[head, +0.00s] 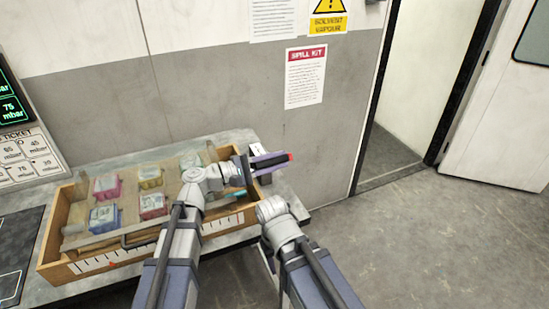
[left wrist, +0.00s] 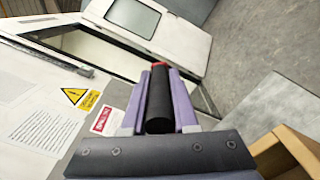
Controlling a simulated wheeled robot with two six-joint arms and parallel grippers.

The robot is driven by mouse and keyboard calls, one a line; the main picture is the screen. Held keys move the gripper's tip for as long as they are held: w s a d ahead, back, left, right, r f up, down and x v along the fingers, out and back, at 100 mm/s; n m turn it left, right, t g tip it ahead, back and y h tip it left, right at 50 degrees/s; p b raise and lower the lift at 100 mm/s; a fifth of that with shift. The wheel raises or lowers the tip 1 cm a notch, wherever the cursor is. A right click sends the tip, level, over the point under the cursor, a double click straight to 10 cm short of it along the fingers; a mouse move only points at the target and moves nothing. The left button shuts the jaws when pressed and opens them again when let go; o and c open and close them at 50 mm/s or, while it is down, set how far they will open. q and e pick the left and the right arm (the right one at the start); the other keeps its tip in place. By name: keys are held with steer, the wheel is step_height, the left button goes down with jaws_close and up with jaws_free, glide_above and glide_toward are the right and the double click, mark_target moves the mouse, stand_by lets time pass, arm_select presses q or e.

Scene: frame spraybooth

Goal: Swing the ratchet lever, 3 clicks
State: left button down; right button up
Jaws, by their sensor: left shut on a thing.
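The ratchet lever shows as a black round handle (left wrist: 160,105) with a red end in the left wrist view. In the head view its red end (head: 290,156) sticks out past my left gripper (head: 270,161). The two purple fingers of that gripper (left wrist: 161,100) lie on both sides of the black handle and are shut on it. The lever's base and pivot are mostly hidden behind my left wrist. My right arm comes in at the bottom, but its gripper does not show.
A wooden tray (head: 52,252) with several coloured items stands left of my wrist on the grey bench (head: 100,167). A screen (head: 12,103) is at the far left. The wall carries a spill kit sign (head: 305,78). Open floor (head: 440,240) lies to the right, near a doorway.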

arm_select(q)
steer(key=shift+s+f, duration=0.15)
stand_by(0.3)
steer(key=c, duration=0.7)
jaws_free()
steer(key=shift+v, duration=3.85)
